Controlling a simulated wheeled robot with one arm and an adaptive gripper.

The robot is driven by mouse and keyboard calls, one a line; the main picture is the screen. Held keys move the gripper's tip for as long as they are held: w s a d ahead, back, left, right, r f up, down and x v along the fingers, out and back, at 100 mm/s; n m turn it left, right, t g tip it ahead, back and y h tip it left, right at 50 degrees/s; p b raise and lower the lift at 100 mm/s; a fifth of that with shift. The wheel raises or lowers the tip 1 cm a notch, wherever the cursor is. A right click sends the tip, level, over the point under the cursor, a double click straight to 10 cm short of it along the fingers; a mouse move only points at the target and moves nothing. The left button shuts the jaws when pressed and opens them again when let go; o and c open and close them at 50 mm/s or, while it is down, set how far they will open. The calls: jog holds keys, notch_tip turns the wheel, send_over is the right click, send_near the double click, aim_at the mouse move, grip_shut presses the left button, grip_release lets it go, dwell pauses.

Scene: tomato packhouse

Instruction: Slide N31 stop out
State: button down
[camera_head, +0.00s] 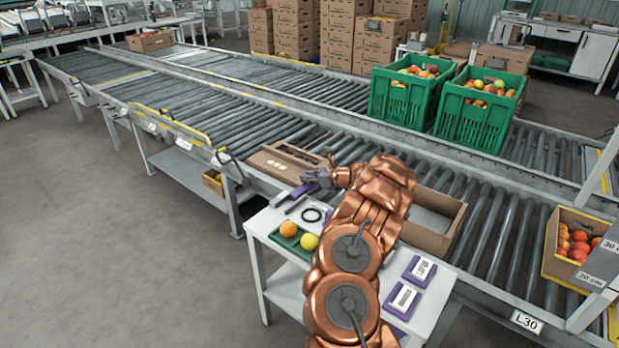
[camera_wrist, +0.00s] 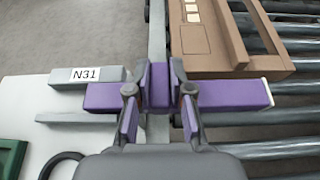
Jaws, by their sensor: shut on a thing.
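The N31 stop is a purple bar with a pale end (camera_wrist: 235,95). It lies across the conveyor's side rail, its right end over the rollers beside a cardboard carton (camera_wrist: 210,40). The N31 label (camera_wrist: 84,74) is on a grey block alongside the bar's left part. My gripper (camera_wrist: 158,98) is shut on the raised purple grip in the middle of the bar, one finger on each side. In the head view my gripper (camera_head: 318,180) is at the conveyor edge, and the purple stop (camera_head: 302,191) shows partly beside it; my arm hides some of the area.
A white side table (camera_head: 262,223) holds a green tray with two fruits, a black ring and purple-based labelled blocks (camera_head: 420,270). An open carton (camera_head: 433,222) sits on the rollers right of my arm. Green crates (camera_head: 480,125) of fruit stand behind. Rollers to the left are clear.

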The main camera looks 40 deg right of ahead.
jog(key=c, duration=1.3)
grip_release()
jog(key=shift+d, duration=0.45)
jog(key=shift+o, duration=1.3)
jog(key=shift+a, duration=0.15)
jog(key=shift+r, duration=0.1)
jog(key=v, duration=1.2)
jog(key=shift+a, duration=0.15)
